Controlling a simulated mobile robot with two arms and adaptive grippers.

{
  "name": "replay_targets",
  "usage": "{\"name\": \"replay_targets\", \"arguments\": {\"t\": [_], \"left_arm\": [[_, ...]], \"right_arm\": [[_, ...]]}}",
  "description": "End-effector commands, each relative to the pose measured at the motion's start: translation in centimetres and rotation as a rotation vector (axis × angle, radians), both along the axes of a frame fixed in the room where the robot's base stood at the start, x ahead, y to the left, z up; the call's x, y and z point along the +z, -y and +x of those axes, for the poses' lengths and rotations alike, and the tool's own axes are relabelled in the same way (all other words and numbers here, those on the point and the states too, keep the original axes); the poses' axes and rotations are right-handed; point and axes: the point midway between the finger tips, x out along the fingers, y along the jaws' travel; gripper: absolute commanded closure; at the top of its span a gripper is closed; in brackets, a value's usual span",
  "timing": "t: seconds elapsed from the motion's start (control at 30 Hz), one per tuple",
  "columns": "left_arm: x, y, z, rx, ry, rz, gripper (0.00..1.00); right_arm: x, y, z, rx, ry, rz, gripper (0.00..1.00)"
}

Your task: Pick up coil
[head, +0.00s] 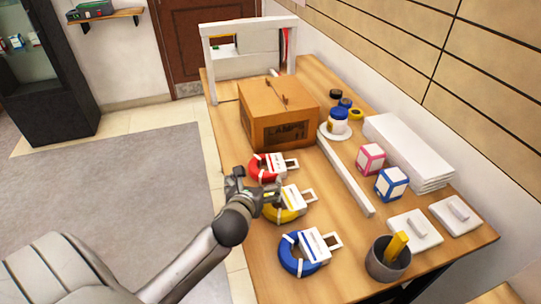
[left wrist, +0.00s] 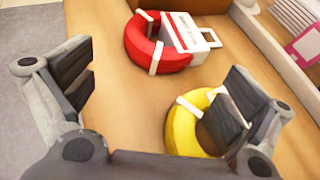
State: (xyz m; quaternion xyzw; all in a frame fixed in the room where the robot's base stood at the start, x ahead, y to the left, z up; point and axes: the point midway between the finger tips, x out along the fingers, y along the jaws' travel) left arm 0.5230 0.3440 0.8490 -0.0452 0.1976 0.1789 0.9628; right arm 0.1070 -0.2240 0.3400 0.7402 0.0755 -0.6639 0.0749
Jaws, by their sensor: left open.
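Three wire coils with white labels lie in a row on the wooden table: a red coil (head: 258,171), a yellow coil (head: 277,214) and a blue coil (head: 290,262). My left gripper (head: 258,188) is at the table's left edge, above and between the red and yellow coils. In the left wrist view its fingers (left wrist: 160,78) are wide apart with nothing between them. There the red coil (left wrist: 150,60) lies ahead, and the yellow coil (left wrist: 180,130) is partly hidden behind the right finger. My right gripper is not in view.
A cardboard box (head: 278,112) stands behind the coils. A long white strip (head: 345,176) lies right of them. Further right are small pink (head: 370,158) and blue (head: 391,183) boxes and white panels (head: 408,150). A grey cup (head: 386,262) stands at the front.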

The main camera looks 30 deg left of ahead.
Motion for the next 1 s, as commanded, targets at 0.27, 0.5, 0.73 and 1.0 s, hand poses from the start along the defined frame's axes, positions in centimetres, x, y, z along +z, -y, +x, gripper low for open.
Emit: {"name": "replay_targets", "arguments": {"t": [0.27, 0.5, 0.73, 1.0], "left_arm": [[-0.9, -0.9, 2.4, -0.007, -0.001, 0.018, 0.00], [-2.0, -1.7, 4.6, -0.007, -0.002, 0.017, 0.00], [-2.4, -2.1, 5.8, -0.007, -0.001, 0.016, 0.00], [-3.6, -3.0, 8.8, -0.007, -0.001, 0.015, 0.00]], "right_arm": [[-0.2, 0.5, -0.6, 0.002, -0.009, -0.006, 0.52], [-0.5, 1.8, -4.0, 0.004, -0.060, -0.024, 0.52], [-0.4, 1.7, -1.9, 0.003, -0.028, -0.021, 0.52], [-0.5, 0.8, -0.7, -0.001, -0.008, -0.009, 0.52]]}}
